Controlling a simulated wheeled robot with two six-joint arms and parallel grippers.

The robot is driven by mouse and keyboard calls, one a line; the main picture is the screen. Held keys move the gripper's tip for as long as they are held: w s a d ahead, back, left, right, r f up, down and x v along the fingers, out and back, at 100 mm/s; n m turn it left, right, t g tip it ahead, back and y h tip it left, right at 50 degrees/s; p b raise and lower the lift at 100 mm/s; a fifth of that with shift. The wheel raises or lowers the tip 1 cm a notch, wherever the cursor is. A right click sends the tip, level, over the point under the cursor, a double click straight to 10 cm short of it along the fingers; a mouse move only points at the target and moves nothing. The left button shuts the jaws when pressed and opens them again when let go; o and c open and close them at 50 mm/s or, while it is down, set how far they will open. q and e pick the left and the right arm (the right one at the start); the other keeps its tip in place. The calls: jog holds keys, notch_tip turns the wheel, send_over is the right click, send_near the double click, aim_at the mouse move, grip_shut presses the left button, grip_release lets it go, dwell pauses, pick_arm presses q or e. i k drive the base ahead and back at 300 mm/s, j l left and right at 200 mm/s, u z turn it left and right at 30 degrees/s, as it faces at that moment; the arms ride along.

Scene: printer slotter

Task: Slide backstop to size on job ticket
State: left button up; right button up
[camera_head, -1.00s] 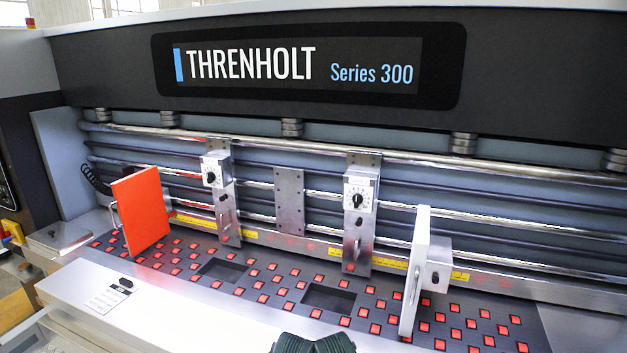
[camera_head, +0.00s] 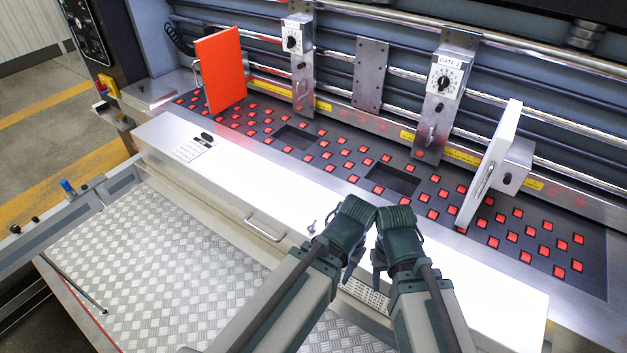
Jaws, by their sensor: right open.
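An orange upright plate (camera_head: 220,72) with a handle stands at the left end of the bed. A white upright plate (camera_head: 490,165) with a handle stands toward the right end. I cannot tell which one is the backstop. A small printed paper (camera_head: 195,147), perhaps the job ticket, lies on the white front ledge; its text is too small to read. My left gripper (camera_head: 348,255) and my open right gripper (camera_head: 382,260) are close together over the front ledge, apart from both plates. The left jaws are not clearly seen.
The dark bed (camera_head: 345,185) has several red squares and two rectangular openings. Two dial gates (camera_head: 297,40) (camera_head: 443,85) hang from rails above a yellow scale (camera_head: 462,155). The front ledge (camera_head: 260,165) is mostly clear. A treadplate floor (camera_head: 160,255) lies in front.

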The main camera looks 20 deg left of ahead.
aim_at(265, 209)
jog(key=i+j+u, duration=0.2)
jog(key=j, duration=0.25)
jog(key=j+u, duration=0.2)
jog(key=j, duration=0.25)
jog(key=i+j+u, duration=0.25)
jog(key=j, duration=0.15)
jog(key=i+j+u, duration=0.2)
jog(key=j, duration=0.15)
